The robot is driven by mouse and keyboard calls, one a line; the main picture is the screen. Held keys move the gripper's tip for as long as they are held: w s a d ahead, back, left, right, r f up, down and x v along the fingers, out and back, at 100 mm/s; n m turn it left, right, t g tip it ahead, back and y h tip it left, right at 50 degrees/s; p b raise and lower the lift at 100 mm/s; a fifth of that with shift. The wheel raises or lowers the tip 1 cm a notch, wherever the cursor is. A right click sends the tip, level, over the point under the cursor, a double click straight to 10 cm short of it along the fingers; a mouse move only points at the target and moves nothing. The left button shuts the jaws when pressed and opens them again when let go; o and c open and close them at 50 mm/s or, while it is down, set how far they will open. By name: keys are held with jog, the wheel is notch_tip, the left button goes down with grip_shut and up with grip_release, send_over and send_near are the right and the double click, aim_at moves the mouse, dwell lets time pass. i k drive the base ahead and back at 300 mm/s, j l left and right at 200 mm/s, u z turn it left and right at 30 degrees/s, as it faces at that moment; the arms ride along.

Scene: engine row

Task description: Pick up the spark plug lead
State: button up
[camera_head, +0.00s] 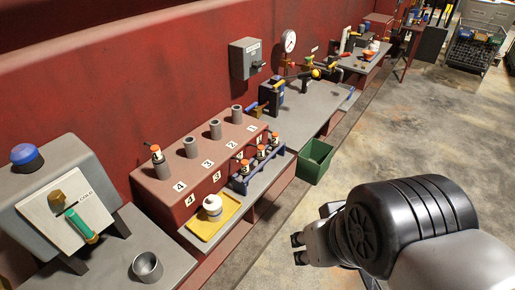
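A red engine block (175,195) stands against the red wall, with several grey cylinders on top and number labels 4, 3, 2 and 1. An orange-and-white capped piece (156,153) sits on the cylinder at 4. Three similar capped pieces, the nearest (244,166), stand upright in a blue rack (262,166) on the grey ledge before the block. I cannot tell for sure which piece is the spark plug lead. My gripper (298,249) is at the lower middle, right of the rack and apart from everything. Its two fingertips are separated, with nothing seen between them.
A yellow tray (229,222) holds a white jar (212,205) left of the rack. A green bin (315,162) stands on the right. A grey box with a blue dome (27,156) and a metal cup (147,266) are at left. The concrete floor at right is clear.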

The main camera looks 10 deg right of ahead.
aim_at(260, 156)
jog(key=i+l+u, duration=0.1)
jog(key=i, duration=0.35)
jog(key=i+l+u, duration=0.1)
jog(key=i, duration=0.35)
jog(key=i+l+u, duration=0.1)
jog(key=i+l, duration=0.2)
jog(key=i, duration=0.15)
